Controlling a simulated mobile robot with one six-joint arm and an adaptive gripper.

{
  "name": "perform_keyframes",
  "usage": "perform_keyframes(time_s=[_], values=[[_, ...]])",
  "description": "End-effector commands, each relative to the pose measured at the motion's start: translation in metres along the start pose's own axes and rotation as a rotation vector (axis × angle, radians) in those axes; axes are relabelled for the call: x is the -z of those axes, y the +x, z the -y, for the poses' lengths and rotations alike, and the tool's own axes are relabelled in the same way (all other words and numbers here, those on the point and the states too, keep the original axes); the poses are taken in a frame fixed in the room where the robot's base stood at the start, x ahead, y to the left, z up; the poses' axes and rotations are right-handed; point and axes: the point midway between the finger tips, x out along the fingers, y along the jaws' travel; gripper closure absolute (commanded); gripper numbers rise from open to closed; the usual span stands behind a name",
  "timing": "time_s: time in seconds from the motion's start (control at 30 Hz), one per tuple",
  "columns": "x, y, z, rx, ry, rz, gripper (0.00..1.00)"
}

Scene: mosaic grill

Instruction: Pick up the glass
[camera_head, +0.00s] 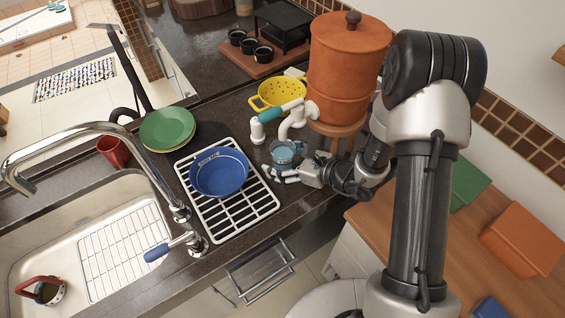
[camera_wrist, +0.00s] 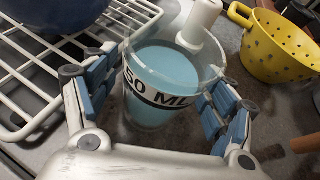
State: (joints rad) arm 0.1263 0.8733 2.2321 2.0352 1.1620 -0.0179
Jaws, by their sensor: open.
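The glass (camera_head: 283,152) is a clear tumbler with bluish contents, standing upright on the dark counter between the white rack and the clay water filter. In the wrist view the glass (camera_wrist: 152,85) shows a black band with white lettering. My gripper (camera_head: 290,171) is at the glass, low and on its near side. In the wrist view my gripper (camera_wrist: 155,100) is open, with one finger on each side of the glass. A gap shows beside the left finger; whether the right finger touches the glass I cannot tell.
A white filter tap (camera_head: 296,117) is close behind the glass; its white spout (camera_wrist: 201,22) is by the rim. A yellow colander (camera_head: 279,93) stands behind. A blue bowl (camera_head: 219,172) sits on the white rack (camera_head: 236,222) to the left. The clay filter (camera_head: 345,70) stands behind right.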

Motion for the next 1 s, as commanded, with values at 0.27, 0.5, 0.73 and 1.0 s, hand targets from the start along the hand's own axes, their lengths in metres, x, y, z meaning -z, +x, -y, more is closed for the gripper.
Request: perform_keyframes(time_s=[0.27, 0.5, 0.73, 1.0], values=[[-0.0005, 0.0020, -0.0001, 0.000, 0.000, 0.000, 0.24], [-0.0005, 0.0018, -0.0001, 0.000, 0.000, 0.000, 0.40], [-0.0005, 0.0018, -0.0001, 0.000, 0.000, 0.000, 0.55], [-0.0004, 0.0018, 0.0001, 0.000, 0.000, 0.000, 0.73]])
